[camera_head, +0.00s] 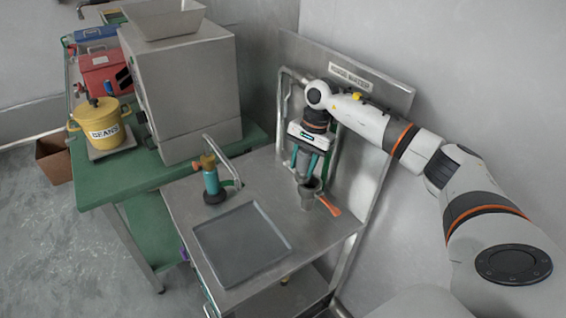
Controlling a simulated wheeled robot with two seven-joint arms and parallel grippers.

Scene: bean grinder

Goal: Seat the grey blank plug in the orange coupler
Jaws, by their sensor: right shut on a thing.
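My right gripper (305,176) points down over the steel bench, its teal fingers shut on a small grey piece (311,183), seemingly the grey blank plug, mostly hidden by the fingers. Right below the fingertips stands an upright grey cylinder (308,200) with an orange lever (330,207) sticking out to the right; this looks like the orange coupler. I cannot tell whether the plug is inside its mouth or just above it. My left gripper is not in view.
A teal upright tool with an orange top (211,180) stands beside a bent steel pipe (226,160). A flat grey tray (243,245) lies in front. The steel machine (190,100) and yellow bean pot (100,122) are on the green table (100,190). A pipe frame and wall stand behind.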

